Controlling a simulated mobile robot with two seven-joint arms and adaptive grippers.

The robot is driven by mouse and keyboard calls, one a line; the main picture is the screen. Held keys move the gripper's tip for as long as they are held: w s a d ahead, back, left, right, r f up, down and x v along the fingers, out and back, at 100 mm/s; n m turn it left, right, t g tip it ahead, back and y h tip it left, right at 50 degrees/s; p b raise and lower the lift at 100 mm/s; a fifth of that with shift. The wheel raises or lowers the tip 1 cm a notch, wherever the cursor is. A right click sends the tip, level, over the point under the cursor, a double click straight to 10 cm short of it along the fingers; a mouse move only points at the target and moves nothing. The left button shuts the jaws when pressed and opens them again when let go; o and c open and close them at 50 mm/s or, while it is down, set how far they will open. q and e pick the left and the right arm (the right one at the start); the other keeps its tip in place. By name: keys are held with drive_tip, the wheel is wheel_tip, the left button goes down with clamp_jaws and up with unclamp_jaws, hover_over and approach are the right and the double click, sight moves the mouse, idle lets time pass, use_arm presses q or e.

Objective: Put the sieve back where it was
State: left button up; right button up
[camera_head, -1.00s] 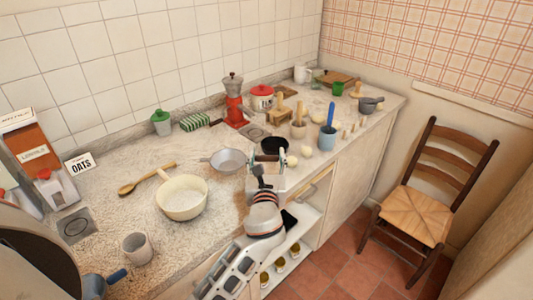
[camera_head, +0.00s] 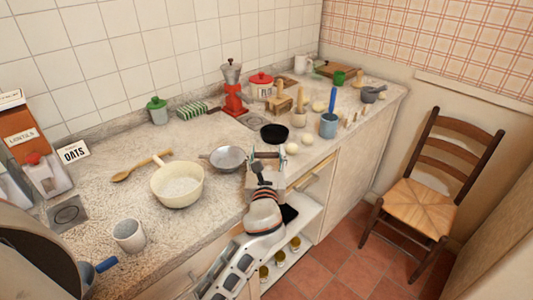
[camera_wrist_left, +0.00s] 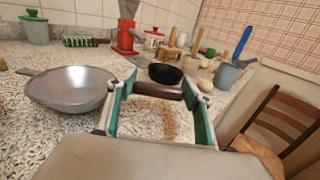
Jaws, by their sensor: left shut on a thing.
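The sieve (camera_head: 228,157) is a round grey metal bowl with a small lug on its left and a dark brown handle. It also shows at the left of the left wrist view (camera_wrist_left: 70,90). My left gripper (camera_head: 266,157) is shut on its brown handle, which lies between the fingers in the left wrist view (camera_wrist_left: 157,92). The sieve is over the counter near its front edge, right of the cream bowl; I cannot tell whether it touches the counter. The handle's join to the bowl is hidden by a finger. My right gripper is not in view.
A cream bowl (camera_head: 177,186), wooden spoon (camera_head: 140,168) and mug (camera_head: 128,235) are on the left. A red grinder (camera_head: 233,95) stands behind. A chair (camera_head: 425,205) is at right.

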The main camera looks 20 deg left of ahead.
use_arm(q)
drive_tip(key=shift+f+b, duration=0.35)
drive_tip(key=shift+f, duration=0.5)
drive_tip(key=shift+s+f, duration=0.15)
drive_tip(key=shift+f, duration=0.3)
drive_tip(key=o, duration=1.4)
drive_tip(key=shift+d, duration=0.1)
drive_tip(key=shift+s+f, duration=0.1)
drive_tip(key=shift+s, duration=0.05)
drive_tip(key=shift+s+d, duration=0.2)
drive_tip(key=v, duration=0.2)
drive_tip(key=r+v, duration=0.1)
drive_tip(key=v, duration=0.4)
drive_tip(key=shift+a+r, duration=0.1)
drive_tip(key=shift+r, duration=0.25)
